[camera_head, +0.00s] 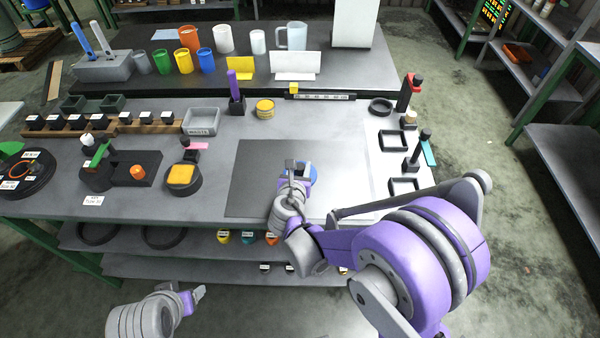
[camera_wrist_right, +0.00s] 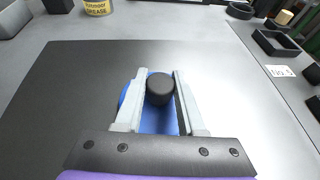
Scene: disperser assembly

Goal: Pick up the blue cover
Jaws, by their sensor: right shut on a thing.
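The blue cover (camera_head: 312,172) is over the dark mat on the workbench, partly hidden behind my right gripper (camera_head: 296,170). In the right wrist view, the cover (camera_wrist_right: 158,121) shows blue between and beside the fingers, with a round black knob (camera_wrist_right: 160,88) on it. My right gripper (camera_wrist_right: 158,95) is shut on the cover, with a finger on each side of the knob. I cannot tell whether the cover rests on the mat or is just above it. My left gripper (camera_head: 198,293) is low in front of the bench, away from the cover; its jaw state is unclear.
The dark mat (camera_head: 250,195) is otherwise bare. A yellow grease tin (camera_head: 265,108) stands behind it. Black square frames (camera_head: 393,141) and small stands are to the right. A black round holder with a yellow part (camera_head: 181,175) is to the left. Cups and jugs stand on the back table.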

